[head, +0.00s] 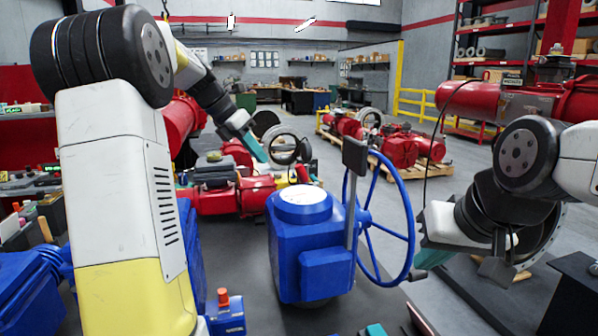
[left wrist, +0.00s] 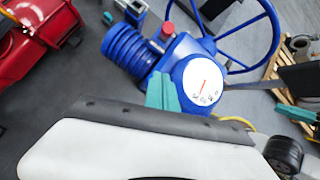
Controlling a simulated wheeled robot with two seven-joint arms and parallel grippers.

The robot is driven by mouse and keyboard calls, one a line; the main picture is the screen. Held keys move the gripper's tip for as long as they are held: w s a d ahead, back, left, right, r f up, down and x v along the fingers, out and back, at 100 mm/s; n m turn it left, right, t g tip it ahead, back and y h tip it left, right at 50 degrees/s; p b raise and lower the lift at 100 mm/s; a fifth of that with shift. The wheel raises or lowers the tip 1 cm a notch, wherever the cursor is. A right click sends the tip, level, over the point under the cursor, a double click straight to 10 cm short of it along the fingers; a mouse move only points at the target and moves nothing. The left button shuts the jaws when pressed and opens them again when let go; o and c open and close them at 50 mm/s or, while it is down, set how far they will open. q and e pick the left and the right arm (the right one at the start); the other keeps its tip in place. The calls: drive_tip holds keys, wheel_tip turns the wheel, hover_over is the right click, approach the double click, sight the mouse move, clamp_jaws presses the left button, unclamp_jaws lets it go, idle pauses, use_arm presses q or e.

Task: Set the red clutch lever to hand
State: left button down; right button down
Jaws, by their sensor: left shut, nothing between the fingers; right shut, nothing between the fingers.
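The blue valve actuator (head: 300,235) stands in the middle of the head view, with a white dial (head: 303,196) on top and a blue handwheel (head: 408,225) on its right. A grey upright bar with a dark plate (head: 355,156) rises between body and wheel. The left wrist view shows a red knob (left wrist: 168,29) beside the blue body. My left gripper (head: 258,152) is shut and empty beyond the actuator; its teal fingers (left wrist: 168,95) appear near the dial. My right gripper (head: 428,257) is shut and empty, right of the handwheel.
A red-capped blue part (head: 223,298) stands at the lower left, beside my left arm. Red machinery (head: 240,195) lies behind the actuator. A pallet of red actuators (head: 400,146) and yellow railing (head: 412,104) stand farther back.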

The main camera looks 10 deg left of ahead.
sight(304, 181)
use_arm(q)
drive_tip(key=x, duration=0.9)
drive_tip(key=shift+d+f, duration=0.15)
drive_tip(key=shift+f, duration=0.05)
drive_tip(key=w+d, duration=0.1)
drive_tip(key=w+d+r, duration=0.1)
drive_tip(key=w, duration=0.1)
drive_tip(key=shift+d, duration=0.35)
